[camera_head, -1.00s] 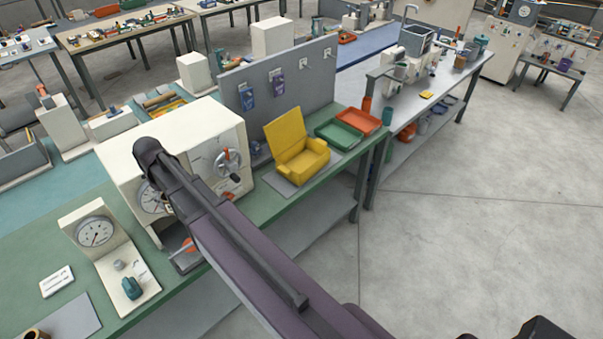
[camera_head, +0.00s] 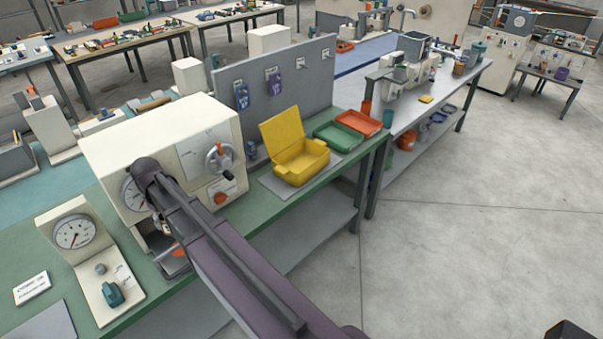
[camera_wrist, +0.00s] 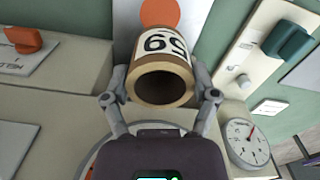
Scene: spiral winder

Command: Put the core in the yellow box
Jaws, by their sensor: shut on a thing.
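My gripper (camera_wrist: 162,98) is shut on the core (camera_wrist: 166,48) in the wrist view, with one finger on each side of it. The core is a short brown tube with a white label and large black figures, its open end facing the camera. In the head view my arm hides the core and most of my gripper, low in front of the cream machine. The yellow box (camera_head: 312,166) stands on the green bench to the right of the machine, its lid raised at the back. I see nothing inside the box.
The cream machine (camera_head: 110,150) with dials and a handwheel (camera_head: 219,158) stands left of the box. A gauge stand (camera_head: 75,232) is at the front left. A grey pegboard (camera_head: 310,80) rises behind the box. Green (camera_head: 338,133) and orange (camera_head: 361,123) trays lie right of it.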

